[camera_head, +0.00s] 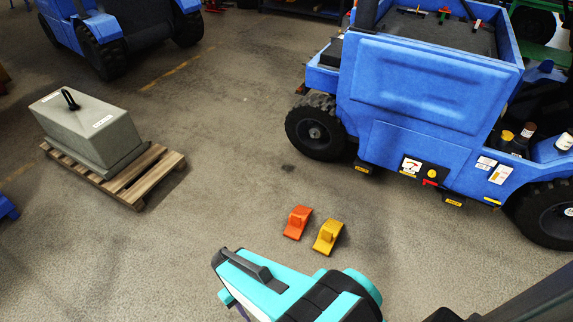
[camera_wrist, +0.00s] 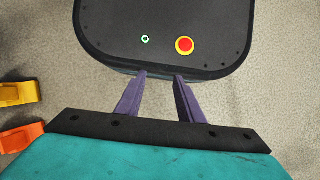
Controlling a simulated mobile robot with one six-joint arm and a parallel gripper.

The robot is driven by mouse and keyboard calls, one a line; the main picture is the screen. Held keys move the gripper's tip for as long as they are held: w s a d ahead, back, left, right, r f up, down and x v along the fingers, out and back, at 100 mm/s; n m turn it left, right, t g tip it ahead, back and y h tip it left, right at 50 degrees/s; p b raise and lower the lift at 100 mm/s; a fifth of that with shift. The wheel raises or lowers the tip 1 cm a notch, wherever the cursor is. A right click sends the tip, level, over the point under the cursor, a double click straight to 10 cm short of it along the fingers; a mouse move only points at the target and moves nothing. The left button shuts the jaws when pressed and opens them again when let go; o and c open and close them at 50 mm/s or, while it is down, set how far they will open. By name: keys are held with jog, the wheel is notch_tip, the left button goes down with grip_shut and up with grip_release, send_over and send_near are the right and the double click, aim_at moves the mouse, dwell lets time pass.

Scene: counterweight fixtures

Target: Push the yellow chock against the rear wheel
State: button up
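The yellow chock (camera_head: 328,237) sits on the concrete floor, beside an orange chock (camera_head: 297,222). The blue vehicle's wheel at its cargo-bed end (camera_head: 316,130), seemingly the rear one, stands farther back, with bare floor between it and the yellow chock. In the wrist view the yellow chock (camera_wrist: 18,93) and orange chock (camera_wrist: 20,137) are at the left edge, partly cut off. My gripper (camera_wrist: 161,75) is open and empty, its two purple fingers apart over a dark panel with a red button that looks like my own base. The fingertips cannot be made out in the head view.
A grey block (camera_head: 88,125) with a black handle rests on a wooden pallet (camera_head: 150,172) at the left. The vehicle's other wheel (camera_head: 552,212) is at the right edge. Another blue vehicle (camera_head: 120,25) stands at the back left. The floor around the chocks is clear.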

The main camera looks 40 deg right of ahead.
jog(key=w+d+f+t+b, duration=0.1)
jog(key=w+d+f+b, duration=0.7)
jog(key=w+d, duration=0.1)
jog(key=n+t+b, duration=0.3)
jog(key=t+b, duration=0.1)
jog(key=b, duration=2)
send_over(328, 231)
notch_tip(328, 231, down, 12)
jog(key=shift+w+r, duration=0.15)
jog(key=shift+r, duration=0.05)
jog(key=shift+d+r+p, duration=0.1)
jog(key=shift+d+p, duration=0.05)
jog(key=shift+p, duration=0.15)
jog(key=shift+f, duration=0.2)
jog(key=shift+f+b, duration=2.05)
jog(key=shift+f, duration=2.2)
